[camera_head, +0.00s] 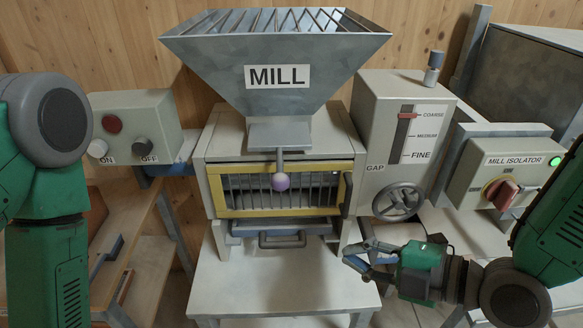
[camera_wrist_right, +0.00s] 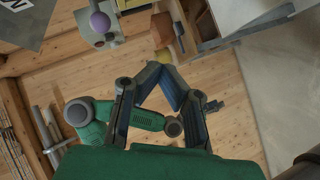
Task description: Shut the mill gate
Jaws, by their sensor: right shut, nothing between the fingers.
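The mill's grey hopper (camera_head: 270,50) carries a MILL label. Under its throat a grey metal plate (camera_head: 280,134) has a short stem pointing down, ending in a purple ball knob (camera_head: 280,182). The knob hangs in front of a yellow-framed barred guard (camera_head: 232,203). It also shows in the right wrist view (camera_wrist_right: 99,22) at upper left. My right gripper (camera_head: 352,256) is shut and empty, low and right of the knob, apart from it. Its fingertips meet in the right wrist view (camera_wrist_right: 158,62).
A gap box with a handwheel (camera_head: 398,201) stands right of the mill, with the mill isolator box (camera_head: 505,177) beyond. An ON/OFF box (camera_head: 137,125) is at left. A drawer handle (camera_head: 283,240) sits below the guard. The pale tabletop (camera_head: 280,285) in front is clear.

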